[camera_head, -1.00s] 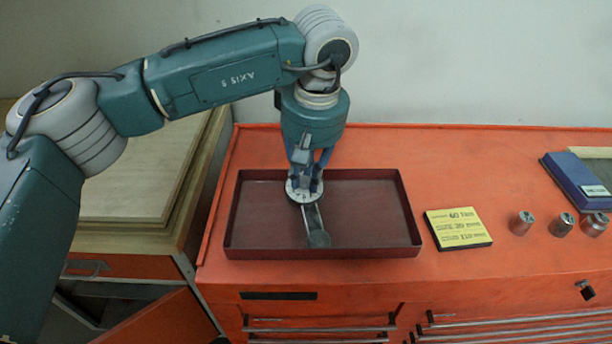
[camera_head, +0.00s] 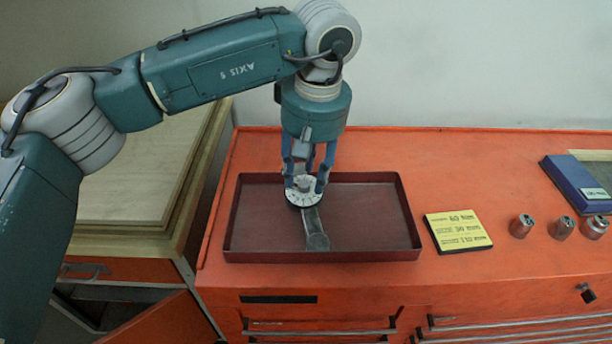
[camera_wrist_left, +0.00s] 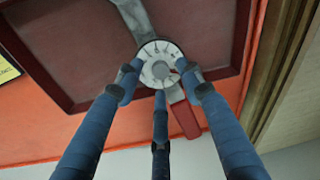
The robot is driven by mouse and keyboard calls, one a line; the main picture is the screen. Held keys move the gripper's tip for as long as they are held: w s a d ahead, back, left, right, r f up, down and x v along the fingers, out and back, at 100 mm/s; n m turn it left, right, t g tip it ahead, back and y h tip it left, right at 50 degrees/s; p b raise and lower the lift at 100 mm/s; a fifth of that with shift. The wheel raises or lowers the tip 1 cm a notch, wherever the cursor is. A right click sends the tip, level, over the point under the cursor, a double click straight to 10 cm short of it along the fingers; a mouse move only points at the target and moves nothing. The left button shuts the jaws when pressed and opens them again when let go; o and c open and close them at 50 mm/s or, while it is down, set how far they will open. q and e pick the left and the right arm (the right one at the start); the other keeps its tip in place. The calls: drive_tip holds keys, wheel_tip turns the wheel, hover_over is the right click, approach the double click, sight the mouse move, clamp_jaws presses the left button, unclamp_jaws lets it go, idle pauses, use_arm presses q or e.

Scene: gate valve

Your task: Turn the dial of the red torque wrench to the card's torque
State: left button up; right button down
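The torque wrench lies in the dark red tray (camera_head: 380,255). Its grey metal arm (camera_head: 315,232) points toward the tray's front, and its round pale dial (camera_head: 303,197) has dark marks. In the left wrist view, the dial (camera_wrist_left: 160,65) has a red wrench part (camera_wrist_left: 185,117) beside it. The dial's setting is too small to read. My right gripper is out of view.
Several metal sockets (camera_head: 562,227) stand right of the card on the orange cabinet top (camera_head: 400,150). A blue case (camera_head: 578,185) lies at the far right. Wooden boards (camera_head: 140,170) lie at the left. The tray's raised walls surround the wrench.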

use_arm(q)
wheel_tip(320, 180, up, 10)
drive_tip(key=s, duration=0.1)
drive_tip(key=shift+s+d+r, duration=0.15)
drive_tip(key=shift+s+d, duration=0.05)
drive_tip(key=shift+d, duration=0.25)
